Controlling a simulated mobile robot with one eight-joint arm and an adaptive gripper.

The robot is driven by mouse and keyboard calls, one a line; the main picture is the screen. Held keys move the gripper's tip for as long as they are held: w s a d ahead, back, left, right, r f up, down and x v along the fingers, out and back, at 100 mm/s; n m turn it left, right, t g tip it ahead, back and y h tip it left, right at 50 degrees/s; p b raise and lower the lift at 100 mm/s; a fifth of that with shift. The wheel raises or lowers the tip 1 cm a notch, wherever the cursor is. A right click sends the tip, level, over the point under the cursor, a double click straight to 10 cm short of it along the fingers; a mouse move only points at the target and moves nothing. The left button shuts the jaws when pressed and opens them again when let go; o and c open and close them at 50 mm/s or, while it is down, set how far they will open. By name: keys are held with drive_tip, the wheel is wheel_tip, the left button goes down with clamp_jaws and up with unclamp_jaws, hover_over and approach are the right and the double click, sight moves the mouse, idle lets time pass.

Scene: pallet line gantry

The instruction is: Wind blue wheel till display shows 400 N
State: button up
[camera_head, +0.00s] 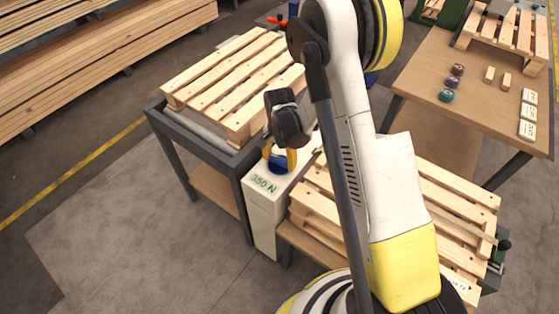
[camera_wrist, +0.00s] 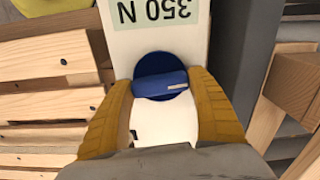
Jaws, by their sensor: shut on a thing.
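The blue wheel (camera_wrist: 153,68) sits on top of a narrow white cabinet (camera_head: 262,216). It also shows in the head view (camera_head: 277,167), partly covered by my gripper. A raised bar with a pale mark crosses the wheel, lying nearly level in the wrist view. The display (camera_head: 264,184) on the cabinet top reads 350 N. It appears upside down in the wrist view (camera_wrist: 155,11). My gripper (camera_wrist: 161,90) comes down over the wheel with its yellow fingers on either side, shut on it. The fingers' contact with the bar is partly hidden.
A wooden pallet (camera_head: 230,80) lies on a grey-framed stand left of the cabinet. More stacked pallets (camera_head: 455,200) are close on the right, behind my arm. A table (camera_head: 480,75) at the upper right holds small coloured knobs, wooden blocks and white cards. The floor at lower left is clear.

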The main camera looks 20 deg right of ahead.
sight(280, 159)
drive_tip(key=m+b, duration=0.1)
drive_tip(key=m, duration=0.3)
drive_tip(key=shift+m, duration=0.4)
idle(0.4)
drive_tip(key=o, duration=1.2)
drive_tip(key=shift+r, duration=0.1)
wheel_tip(280, 159, up, 12)
drive_tip(key=shift+f, duration=0.1)
